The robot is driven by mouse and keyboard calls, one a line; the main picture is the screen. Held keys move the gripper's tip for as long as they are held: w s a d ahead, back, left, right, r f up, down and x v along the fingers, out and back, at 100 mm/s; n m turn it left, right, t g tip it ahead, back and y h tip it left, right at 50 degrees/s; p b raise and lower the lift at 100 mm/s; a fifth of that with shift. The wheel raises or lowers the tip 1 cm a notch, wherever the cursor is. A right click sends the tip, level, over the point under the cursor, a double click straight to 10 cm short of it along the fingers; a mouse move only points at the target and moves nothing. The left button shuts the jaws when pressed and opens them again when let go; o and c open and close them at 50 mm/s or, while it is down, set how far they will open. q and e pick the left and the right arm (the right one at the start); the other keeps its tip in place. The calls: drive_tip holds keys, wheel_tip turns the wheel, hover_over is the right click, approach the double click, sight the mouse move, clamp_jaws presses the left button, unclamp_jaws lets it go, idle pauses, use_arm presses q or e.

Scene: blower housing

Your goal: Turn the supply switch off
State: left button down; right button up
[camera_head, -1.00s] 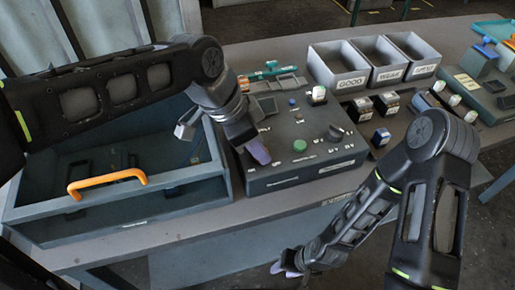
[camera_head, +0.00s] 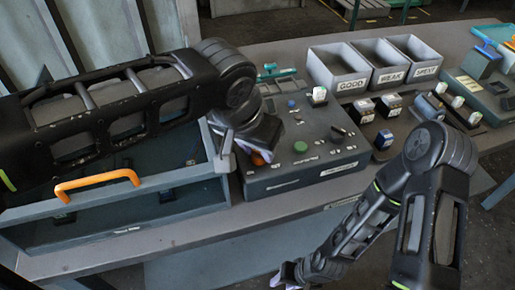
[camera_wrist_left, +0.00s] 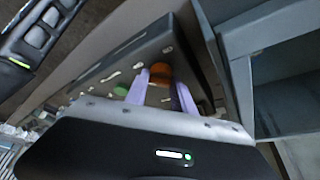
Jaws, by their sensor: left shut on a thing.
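The dark control box (camera_head: 310,172) stands on the bench with knobs and buttons on its sloped top. An orange knob (camera_head: 258,158) sits at its front left corner and also shows in the left wrist view (camera_wrist_left: 161,70). My left gripper (camera_head: 248,154) is over this corner, its pale purple fingers on either side of the orange knob, shut on it. A green button (camera_head: 300,147) and a black rotary knob (camera_head: 338,133) are farther right. The labels are too small to read, so I cannot tell which control is named supply. My right gripper (camera_head: 290,275) hangs low in front of the bench; its jaw opening is unclear.
A blue-grey box with an orange handle (camera_head: 97,185) stands left of the control box, close to my left gripper. Three grey bins (camera_head: 340,84) and several small blocks (camera_head: 388,105) stand behind and right. The bench front edge is clear.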

idle(0.4)
use_arm(q)
drive_tip(key=c, duration=1.1)
unclamp_jaws()
drive_tip(key=v, duration=0.7)
drive_tip(key=shift+s+r, duration=0.15)
drive_tip(key=shift+r, duration=0.2)
